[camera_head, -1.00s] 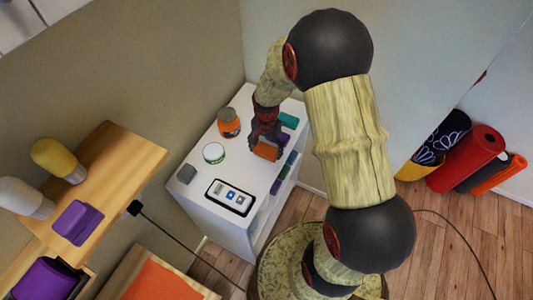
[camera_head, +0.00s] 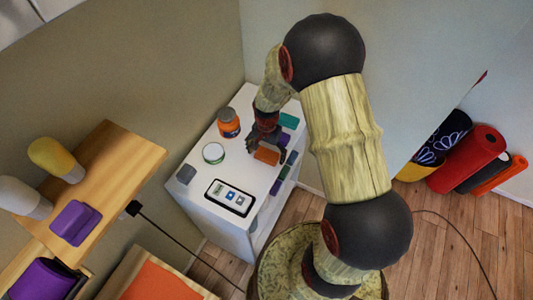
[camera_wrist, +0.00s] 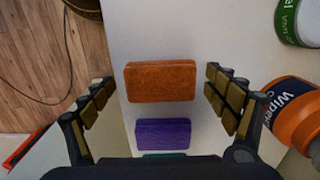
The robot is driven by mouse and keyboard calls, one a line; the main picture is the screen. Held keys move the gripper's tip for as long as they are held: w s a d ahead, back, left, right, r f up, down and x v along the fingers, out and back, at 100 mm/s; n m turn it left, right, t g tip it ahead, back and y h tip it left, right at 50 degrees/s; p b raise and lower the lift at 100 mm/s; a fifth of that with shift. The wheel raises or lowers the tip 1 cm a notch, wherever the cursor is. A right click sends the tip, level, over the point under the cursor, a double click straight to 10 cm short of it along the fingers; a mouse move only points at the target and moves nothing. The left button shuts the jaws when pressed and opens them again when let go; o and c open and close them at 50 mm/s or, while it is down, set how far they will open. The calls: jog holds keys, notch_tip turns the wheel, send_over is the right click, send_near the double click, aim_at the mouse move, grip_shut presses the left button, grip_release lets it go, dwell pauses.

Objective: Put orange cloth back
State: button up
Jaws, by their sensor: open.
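The orange cloth (camera_head: 267,155), a folded block, lies flat on top of the white cabinet (camera_head: 205,225). It also shows whole in the wrist view (camera_wrist: 160,82), in a row with a folded purple cloth (camera_wrist: 163,134) and a green cloth partly hidden at the bottom edge. My gripper (camera_head: 268,146) is just behind and above the orange cloth in the head view. In the wrist view my open gripper (camera_wrist: 158,92) has its fingers on both sides of the orange cloth, with visible gaps and nothing held.
An orange wipes bottle (camera_head: 229,124) stands close to my right finger in the wrist view. A white-and-green tub (camera_head: 214,153), a grey block (camera_head: 186,174) and a tablet (camera_head: 230,197) share the cabinet top. Rolled mats (camera_head: 470,158) stand at the right wall.

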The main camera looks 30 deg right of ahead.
notch_tip(320, 180, up, 12)
jog(key=p, duration=0.2)
notch_tip(320, 180, up, 14)
jog(key=n+t, duration=0.2)
jog(key=n, duration=0.2)
send_over(267, 155)
jog(key=s+a, duration=0.4)
jog(key=s+a+r+n+t, duration=0.1)
jog(key=s+a+r+n, duration=0.1)
jog(key=s+r, duration=0.3)
jog(key=s+a+r+n+t, duration=0.2)
jog(key=s+r+n, duration=0.3)
jog(key=s, duration=0.4)
jog(key=shift+a+r+t, duration=0.3)
jog(key=shift+a+r, duration=0.4)
jog(key=shift+a, duration=0.05)
notch_tip(267, 155, down, 6)
jog(key=b, duration=0.6)
